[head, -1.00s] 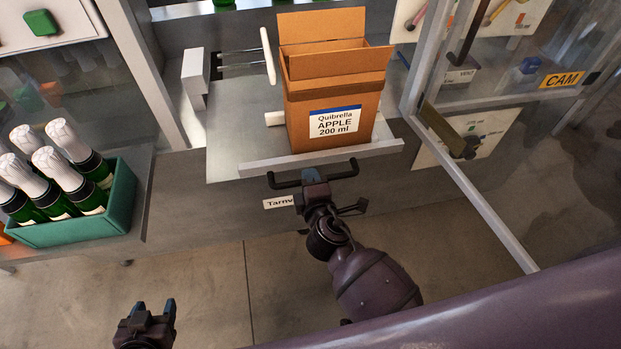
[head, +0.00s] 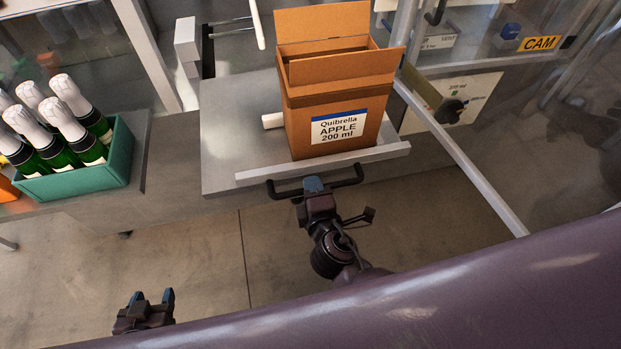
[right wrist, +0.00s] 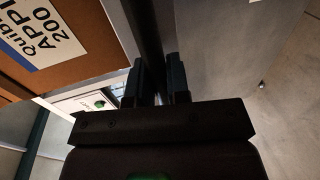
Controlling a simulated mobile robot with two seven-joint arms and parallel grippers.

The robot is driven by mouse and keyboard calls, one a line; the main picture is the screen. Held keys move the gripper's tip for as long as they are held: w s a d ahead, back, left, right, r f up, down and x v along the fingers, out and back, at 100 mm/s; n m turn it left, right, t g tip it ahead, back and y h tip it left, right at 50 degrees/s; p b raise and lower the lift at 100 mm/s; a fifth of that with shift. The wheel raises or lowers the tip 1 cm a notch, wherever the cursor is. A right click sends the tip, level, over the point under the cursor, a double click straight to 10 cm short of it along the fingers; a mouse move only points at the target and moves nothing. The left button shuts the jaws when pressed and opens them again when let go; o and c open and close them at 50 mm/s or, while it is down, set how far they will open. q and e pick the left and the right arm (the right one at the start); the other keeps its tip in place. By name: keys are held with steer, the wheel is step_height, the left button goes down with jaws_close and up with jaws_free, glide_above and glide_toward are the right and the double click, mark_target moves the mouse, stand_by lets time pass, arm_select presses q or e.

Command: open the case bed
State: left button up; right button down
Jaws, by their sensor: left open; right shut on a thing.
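The case bed (head: 235,140) is a grey sliding plate with a pale front lip and a black bar handle (head: 347,183) on its front. It stands pulled out toward me. An open cardboard box (head: 330,105) labelled Quibrella APPLE 200 ml stands upright on it. My right gripper (head: 314,185) is shut on the handle near its middle. In the right wrist view, the fingers (right wrist: 160,85) sit either side of the dark handle bar. My left gripper (head: 150,299) is open and empty, low over the floor at bottom left.
A green crate (head: 122,165) of foil-topped bottles stands on the counter at left. Clear floor lies in front of the bed.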

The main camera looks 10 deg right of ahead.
arm_select(q)
steer(key=shift+w, duration=0.15)
arm_select(e)
steer(key=shift+s+f, duration=0.1)
steer(key=shift+s, duration=0.45)
arm_select(q)
steer(key=shift+s+f, duration=0.1)
steer(key=shift+s, duration=0.1)
arm_select(e)
steer(key=c, duration=1.1)
jaws_free()
arm_select(q)
steer(key=shift+s+a+f, duration=0.1)
steer(key=shift+s+f, duration=0.1)
steer(key=shift+s, duration=0.2)
steer(key=shift+w, duration=0.1)
